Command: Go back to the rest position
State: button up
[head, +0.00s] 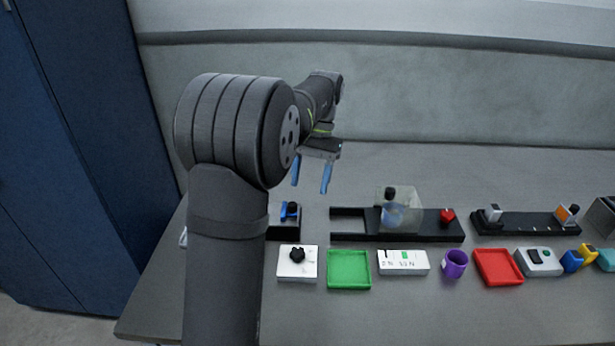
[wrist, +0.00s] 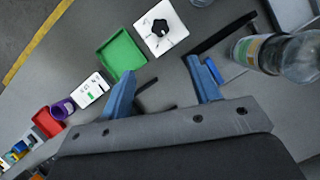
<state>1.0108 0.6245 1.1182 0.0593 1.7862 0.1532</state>
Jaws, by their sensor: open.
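My gripper (head: 311,177) is raised above the back left of the grey table, its two blue fingers spread apart and pointing down. In the wrist view my gripper (wrist: 162,90) is open, with nothing between the fingers. It is apart from the objects below it. My arm hides part of the table's left side in the head view.
Black fixtures (head: 455,238) stand along the table, one with a clear cover (head: 399,200). In front are a white knob box (head: 297,263), green tray (head: 349,283), white panel (head: 403,262), purple cup (head: 455,263) and red tray (head: 498,267). A clear bottle (wrist: 290,55) shows at right in the wrist view.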

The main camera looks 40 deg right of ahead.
aim_at(298, 251)
dwell(0.3)
jog(key=x, duration=1.7)
jog(key=shift+a+f, duration=0.15)
jog(key=shift+f, duration=0.05)
jog(key=shift+r, duration=0.1)
